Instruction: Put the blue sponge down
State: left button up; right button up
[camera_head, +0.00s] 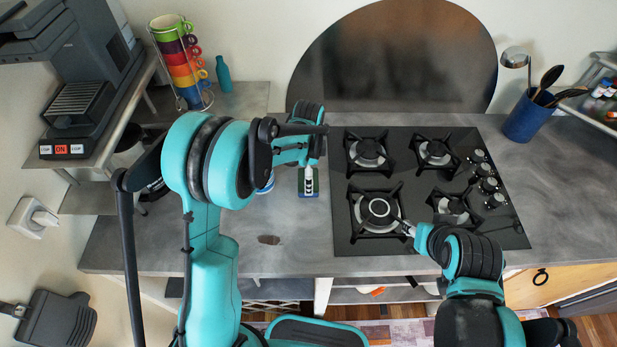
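The blue sponge (315,194) shows as a small block with a dark green top and a blue lower edge, left of the stove. My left gripper (309,186) points down over it, and its fingers cover the middle of the block. I cannot tell whether the fingers are closed on it, or whether the sponge touches the counter (290,235). My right gripper (406,229) is over the front left burner of the stove; its fingertips are too small to read, and I see nothing in it.
A black gas stove (350,241) fills the counter's middle. A blue utensil pot (527,120) stands at right. A rack of coloured cups (183,62), a teal bottle (224,74) and a coffee machine (85,95) are at left.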

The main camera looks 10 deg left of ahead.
pick_arm(q)
notch_tip(320, 180, up, 10)
jog(key=p, duration=0.2)
jog(key=s+a+r+n+t, duration=0.35)
jog(key=s+r+n, duration=0.4)
jog(key=s, duration=0.25)
jog(key=s+a+n+t, duration=0.3)
jog(key=s+n, duration=0.5)
jog(key=s, duration=0.2)
jog(key=shift+s+r+t, duration=0.15)
jog(key=shift+s+t, duration=0.2)
notch_tip(320, 180, down, 9)
jog(key=b, duration=0.9)
